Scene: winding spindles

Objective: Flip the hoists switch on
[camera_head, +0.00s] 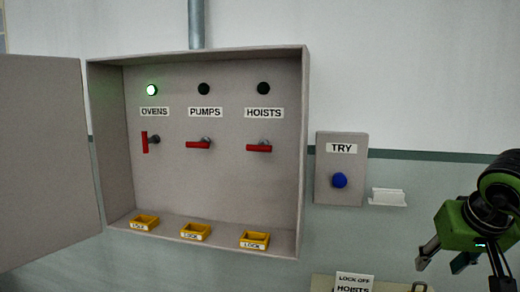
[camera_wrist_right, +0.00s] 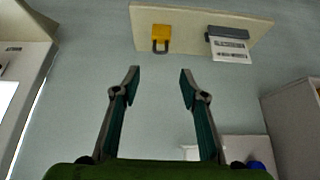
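The hoists switch (camera_head: 258,148) is a red handle lying level under the HOISTS label (camera_head: 264,112) in an open wall cabinet (camera_head: 303,150). The hoists lamp (camera_head: 263,88) above it is dark. The pumps switch (camera_head: 199,145) is also level with a dark lamp. The ovens switch (camera_head: 146,142) stands upright, and its lamp (camera_head: 152,90) glows green. My right gripper (camera_head: 445,262) is at the lower right of the head view, well apart from the cabinet. Its fingers are spread and empty in the right wrist view (camera_wrist_right: 160,76). My left gripper is not in view.
The cabinet door (camera_head: 45,150) is swung open at left. Yellow lock trays (camera_head: 255,240) line the cabinet floor. A TRY box (camera_head: 342,180) with a blue button and a small white holder (camera_head: 388,197) are to its right. A board (camera_wrist_right: 262,35) carries a yellow padlock (camera_wrist_right: 162,32) and a LOCK OFF HOISTS card (camera_head: 353,284).

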